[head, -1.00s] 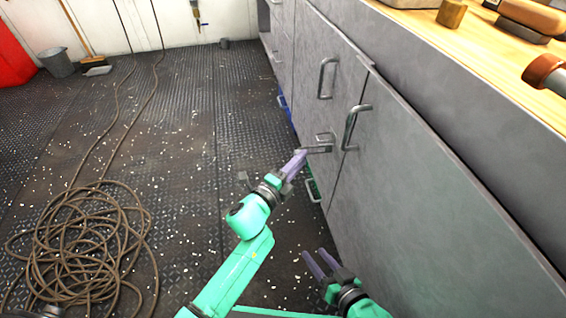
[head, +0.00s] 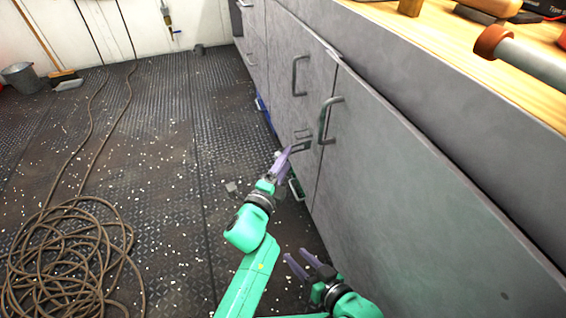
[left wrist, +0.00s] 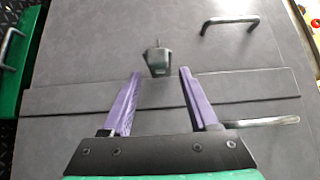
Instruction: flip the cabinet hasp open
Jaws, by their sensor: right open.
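The hasp (head: 302,136) is a small metal piece on the grey cabinet front, near the seam between two doors. In the left wrist view it shows as a dark block with a thin pin (left wrist: 158,61), just beyond the fingertips. My left gripper (head: 284,156) is in front of the seam, close to the hasp; its purple fingers stand apart and empty in the left wrist view (left wrist: 158,74). The head view does not show clearly whether a finger touches the hasp. My right gripper (head: 299,258) is open and empty, low beside the nearer door.
Two bar handles, the farther (head: 298,75) and the nearer (head: 327,120), stick out above the hasp. A wooden worktop (head: 400,30) with tools lies above. A coiled rope (head: 75,255) lies on the deck at left; deck between rope and cabinet is mostly clear.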

